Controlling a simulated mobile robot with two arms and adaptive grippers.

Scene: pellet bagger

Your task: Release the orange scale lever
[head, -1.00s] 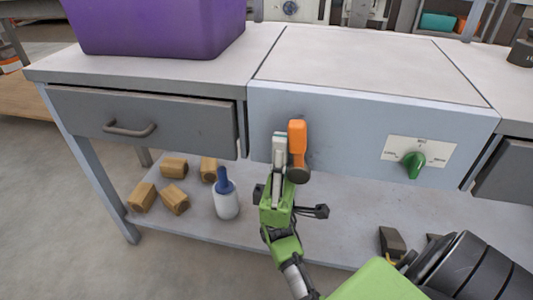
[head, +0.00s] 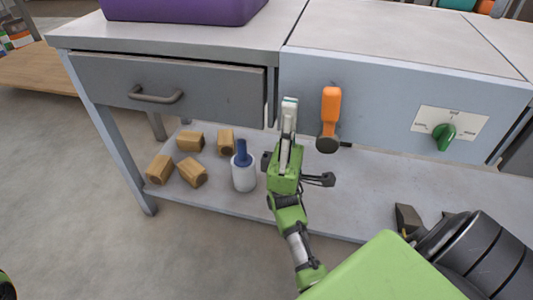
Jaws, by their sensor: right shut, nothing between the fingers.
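The orange scale lever (head: 331,106) is on the grey-blue front panel (head: 385,95) of the bench unit. It stands upright, with its orange handle above a dark round pivot. My right gripper (head: 289,104) is green with pale fingers that point up. It is shut and empty, to the left of the lever, with a visible gap between them. My left gripper is not in view.
A green rotary knob (head: 444,136) on a white plate is to the right. A drawer with a handle (head: 157,95) is on the left. The lower shelf (head: 365,195) holds wooden blocks (head: 192,172) and a white bottle with a blue top (head: 243,172). A purple bin (head: 185,8) stands on the bench.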

